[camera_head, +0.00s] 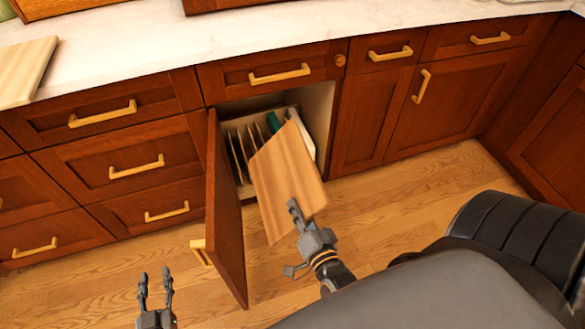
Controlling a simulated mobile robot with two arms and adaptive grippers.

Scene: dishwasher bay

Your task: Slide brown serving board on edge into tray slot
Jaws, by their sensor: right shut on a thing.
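The brown serving board (283,178) is a flat wooden board, held tilted in front of the open cabinet. Its upper end reaches the cabinet opening. My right gripper (297,212) is shut on the board near its lower right edge. The tray slots (237,150) are inside the open cabinet, with thin upright dividers or trays at the left and a green item (274,122) and a white item (303,135) at the right. The board hides much of the slots' lower part. My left gripper (155,288) is open and empty above the floor at the lower left.
The cabinet door (225,210) stands open to the left of the board, projecting toward me. Closed drawers (130,120) and cupboards (450,90) flank the opening. Another light wooden board (22,70) lies on the white countertop (130,45). The wooden floor (390,200) is clear at the right.

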